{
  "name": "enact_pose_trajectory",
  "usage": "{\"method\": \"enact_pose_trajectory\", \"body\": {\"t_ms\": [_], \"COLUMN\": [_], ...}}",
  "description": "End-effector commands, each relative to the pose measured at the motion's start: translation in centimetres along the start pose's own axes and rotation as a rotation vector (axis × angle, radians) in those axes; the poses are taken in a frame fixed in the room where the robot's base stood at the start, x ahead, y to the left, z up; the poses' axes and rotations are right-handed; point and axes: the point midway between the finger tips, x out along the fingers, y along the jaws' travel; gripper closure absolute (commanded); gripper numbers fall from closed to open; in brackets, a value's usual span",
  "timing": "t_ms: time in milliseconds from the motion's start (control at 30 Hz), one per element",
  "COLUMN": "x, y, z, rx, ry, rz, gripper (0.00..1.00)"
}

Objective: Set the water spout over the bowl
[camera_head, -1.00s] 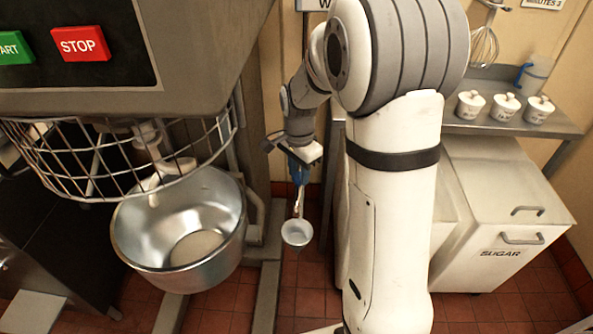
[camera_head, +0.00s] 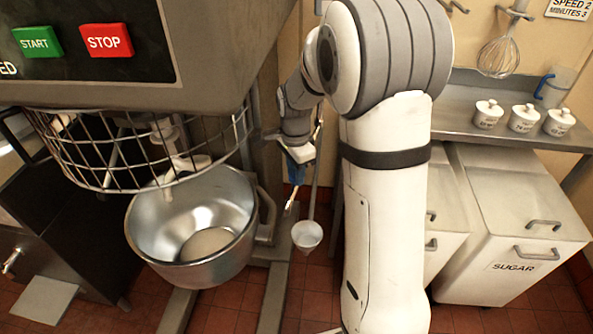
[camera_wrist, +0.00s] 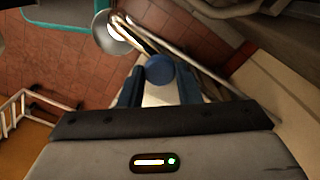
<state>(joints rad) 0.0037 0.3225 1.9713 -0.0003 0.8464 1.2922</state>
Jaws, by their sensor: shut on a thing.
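The bowl (camera_head: 150,235) is a wide steel mixer bowl with something pale in its bottom, at left in the head view under the mixer head. The water spout (camera_head: 307,236) hangs on a thin pipe and ends in a pale, cone-shaped mouth. The mouth is right of the bowl, apart from it and outside its rim. My gripper (camera_head: 295,176) points down above the mouth. In the wrist view, its blue fingers (camera_wrist: 160,90) are shut on a round blue knob (camera_wrist: 160,69). A thin rod runs from there toward the spout's mouth (camera_wrist: 112,32). The exact join is unclear.
A wire guard (camera_head: 95,160) surrounds the mixer's beater (camera_head: 183,163) above the bowl. The mixer's upright stands between the bowl and the spout. White bins (camera_head: 505,235) and a shelf (camera_head: 460,125) with lidded pots are at right. Tiled floor shows below the spout.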

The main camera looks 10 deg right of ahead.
Motion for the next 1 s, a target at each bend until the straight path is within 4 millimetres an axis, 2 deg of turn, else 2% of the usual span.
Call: {"method": "enact_pose_trajectory", "body": {"t_ms": [33, 300, 567, 667, 1000], "x": [-0.1, 0.0, -0.3, -1.4, -6.8], "y": [0.0, 0.1, 0.1, 0.0, -0.1], "z": [-0.1, -0.4, -0.5, -0.5, -0.5], "rx": [0.001, 0.008, 0.009, 0.009, 0.01], "ry": [0.001, 0.0, 0.0, 0.001, 0.0], "rz": [-0.002, 0.0, 0.0, -0.003, -0.002], "gripper": [0.68, 0.48, 0.48, 0.48, 0.48]}}
